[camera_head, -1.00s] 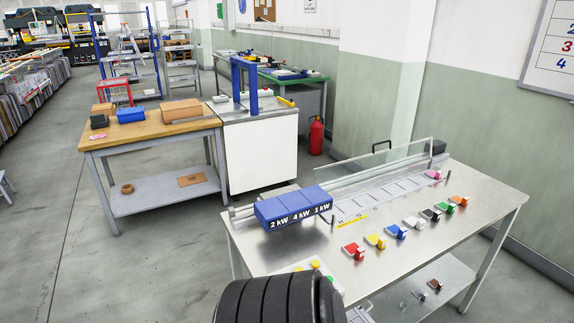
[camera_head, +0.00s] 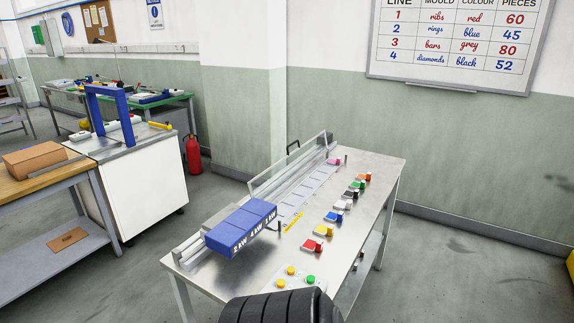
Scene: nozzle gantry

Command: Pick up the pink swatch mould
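A small pink piece (camera_head: 334,161) sits at the far end of the metal bench (camera_head: 352,222), beside the end of the gantry rail. It is too small to tell whether it is a swatch mould. A row of coloured pieces runs along the bench: red (camera_head: 316,245), yellow (camera_head: 324,230), blue (camera_head: 335,217), then white, black, green and orange (camera_head: 364,178). Neither gripper is in view. A black ribbed part of mine shows at the bottom edge.
A blue block (camera_head: 241,228) marked in kW sits on the gantry at the near left of the bench. A clear panel (camera_head: 290,167) stands along the rail. A wooden table (camera_head: 40,185) with a cardboard box is at left. Grey floor is open at right.

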